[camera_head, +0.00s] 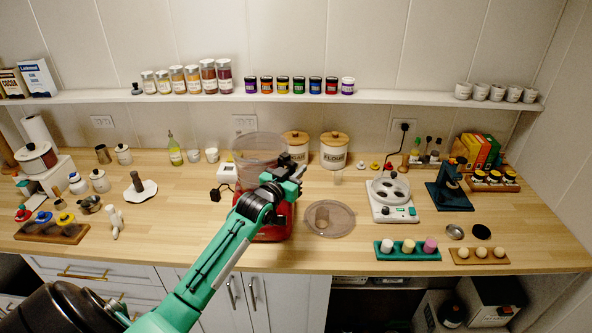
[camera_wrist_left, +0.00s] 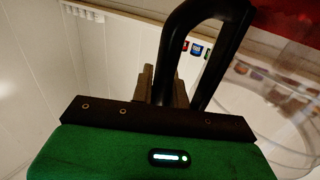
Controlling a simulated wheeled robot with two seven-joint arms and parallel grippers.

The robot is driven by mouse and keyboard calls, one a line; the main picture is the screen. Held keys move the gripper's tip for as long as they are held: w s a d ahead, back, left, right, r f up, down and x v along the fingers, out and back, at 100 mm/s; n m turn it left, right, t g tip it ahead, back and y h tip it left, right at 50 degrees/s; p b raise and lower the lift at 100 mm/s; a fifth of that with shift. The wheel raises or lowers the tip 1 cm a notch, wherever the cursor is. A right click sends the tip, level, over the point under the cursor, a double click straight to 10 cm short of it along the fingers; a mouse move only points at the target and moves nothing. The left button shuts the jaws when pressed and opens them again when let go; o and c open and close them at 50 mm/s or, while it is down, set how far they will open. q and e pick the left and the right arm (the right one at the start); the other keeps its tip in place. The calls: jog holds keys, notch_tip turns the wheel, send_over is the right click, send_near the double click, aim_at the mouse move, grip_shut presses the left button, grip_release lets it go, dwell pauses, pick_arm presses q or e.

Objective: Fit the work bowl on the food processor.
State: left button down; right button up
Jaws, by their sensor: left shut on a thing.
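The clear work bowl (camera_head: 255,146) is upright at the red food processor base (camera_head: 275,224), in the middle of the counter. My left gripper (camera_head: 286,176) is shut on the bowl's black handle, on the bowl's right side. In the left wrist view the dark handle loop (camera_wrist_left: 222,12) passes between the fingers (camera_wrist_left: 165,84), and the clear bowl wall (camera_wrist_left: 262,88) is at the right. My forearm and gripper hide much of the base and the bowl's lower edge, so I cannot tell whether the bowl is seated. My right gripper is not in view.
A clear round lid (camera_head: 343,229) with a feed tube lies just right of the base. A white appliance (camera_head: 396,213), a green tray of cups (camera_head: 408,250) and canisters (camera_head: 334,150) stand farther right and behind. Bare counter (camera_head: 175,225) lies left of the base.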

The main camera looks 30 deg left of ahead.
pick_arm(q)
jog(key=c, duration=1.8)
grip_release()
jog(key=shift+f, duration=0.1)
jog(key=o, duration=0.5)
jog(key=s+b, duration=0.4)
jog(key=s, duration=1)
jog(key=shift+d+b, duration=0.2)
jog(key=shift+b, duration=0.2)
